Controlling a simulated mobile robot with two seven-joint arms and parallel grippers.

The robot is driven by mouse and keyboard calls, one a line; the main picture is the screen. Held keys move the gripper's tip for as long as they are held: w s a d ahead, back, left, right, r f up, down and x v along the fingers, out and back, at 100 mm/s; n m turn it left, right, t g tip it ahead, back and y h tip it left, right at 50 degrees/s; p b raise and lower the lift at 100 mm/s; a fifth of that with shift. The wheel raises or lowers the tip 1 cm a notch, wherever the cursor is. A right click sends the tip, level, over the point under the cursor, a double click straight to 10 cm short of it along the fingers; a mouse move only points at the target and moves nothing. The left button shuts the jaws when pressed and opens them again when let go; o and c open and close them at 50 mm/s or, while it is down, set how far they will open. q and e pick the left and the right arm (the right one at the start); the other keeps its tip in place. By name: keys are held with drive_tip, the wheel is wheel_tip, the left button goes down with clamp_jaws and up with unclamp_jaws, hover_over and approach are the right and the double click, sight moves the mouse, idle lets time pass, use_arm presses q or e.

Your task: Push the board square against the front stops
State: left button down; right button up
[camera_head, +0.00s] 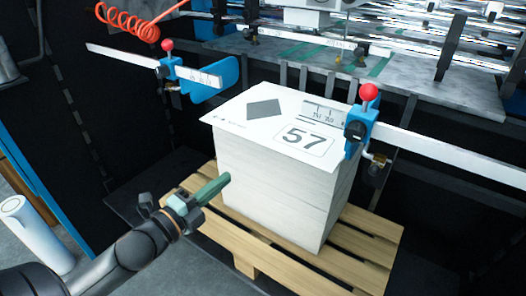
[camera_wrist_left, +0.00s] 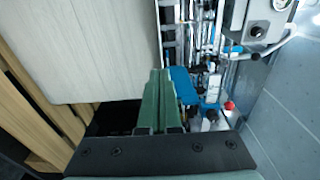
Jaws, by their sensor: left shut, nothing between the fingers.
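The top board (camera_head: 245,118), white with a dark grey diamond and a "57" label, lies on a tall white stack (camera_head: 270,185). Its left corner sticks out a little past the stack below. Several dark upright bars (camera_head: 303,77) stand behind the stack, apparently the front stops; whether the board touches them I cannot tell. My left gripper (camera_head: 224,180) has green fingers, shut and empty, beside the stack's left face and below the top board. In the left wrist view the fingers (camera_wrist_left: 160,76) are beside the pale stack face (camera_wrist_left: 95,45); contact is unclear. My right gripper is not in view.
The stack stands on a wooden pallet (camera_head: 345,245). Blue side guides with red knobs stand at the left (camera_head: 170,68) and right (camera_head: 360,125), on white rails. A coiled orange hose (camera_head: 128,22) hangs at the upper left. Machine rollers (camera_head: 410,25) lie behind.

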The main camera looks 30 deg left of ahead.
use_arm(q)
drive_tip(key=p, duration=0.1)
approach(277, 139)
drive_tip(key=shift+w, duration=1.25)
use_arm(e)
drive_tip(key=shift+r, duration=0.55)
use_arm(q)
drive_tip(key=w, duration=0.3)
drive_tip(key=shift+d+f+p, duration=0.2)
drive_tip(key=shift+p, duration=0.1)
drive_tip(key=shift+s+r, duration=0.15)
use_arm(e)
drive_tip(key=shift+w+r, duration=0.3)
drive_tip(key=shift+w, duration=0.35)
